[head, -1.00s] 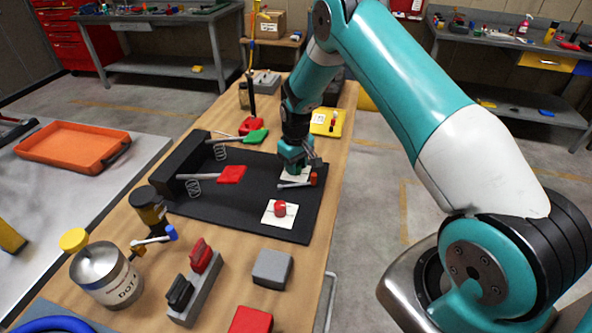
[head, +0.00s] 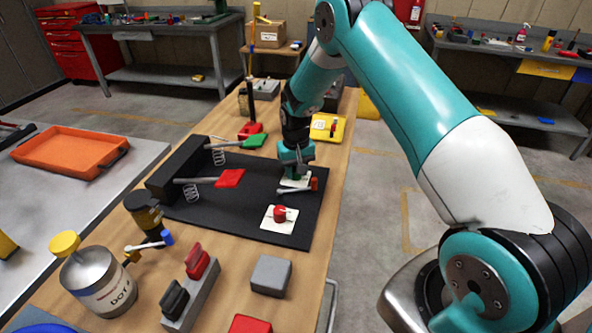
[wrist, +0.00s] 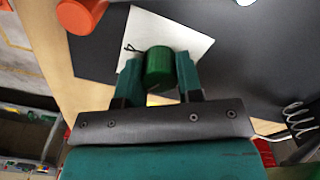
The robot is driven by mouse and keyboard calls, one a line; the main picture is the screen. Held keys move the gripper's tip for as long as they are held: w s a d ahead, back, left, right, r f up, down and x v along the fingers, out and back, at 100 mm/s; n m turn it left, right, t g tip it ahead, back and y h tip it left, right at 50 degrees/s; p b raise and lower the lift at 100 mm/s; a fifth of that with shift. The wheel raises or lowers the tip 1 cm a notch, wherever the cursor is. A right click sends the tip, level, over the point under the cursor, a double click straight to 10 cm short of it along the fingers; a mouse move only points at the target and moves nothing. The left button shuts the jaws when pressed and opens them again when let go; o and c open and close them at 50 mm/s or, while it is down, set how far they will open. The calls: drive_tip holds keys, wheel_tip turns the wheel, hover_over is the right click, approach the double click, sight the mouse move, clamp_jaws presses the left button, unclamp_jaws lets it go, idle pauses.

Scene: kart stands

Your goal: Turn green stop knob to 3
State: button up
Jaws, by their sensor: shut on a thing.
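The green stop knob (wrist: 159,68) sits on a white square plate (wrist: 190,38) in the wrist view. A small dark mark shows on the plate left of the knob; no number is legible. My gripper (wrist: 159,80) has one finger on each side of the knob and is shut on it. In the head view my gripper (head: 296,172) points down at the far white plate (head: 290,184), on the black board's right side, and hides the green knob. A red knob (head: 280,214) stands on a nearer white plate (head: 270,225), apart from my gripper.
A lever with a red end (head: 314,184) lies close in front of my gripper. A yellow plate (head: 335,126) lies behind.

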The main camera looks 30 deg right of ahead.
drive_tip(key=shift+w, duration=0.1)
drive_tip(key=o, duration=0.9)
wheel_tip(320, 180, up, 18)
drive_tip(key=b, duration=0.3)
drive_tip(key=shift+d+f, duration=0.1)
drive_tip(key=shift+f, duration=0.15)
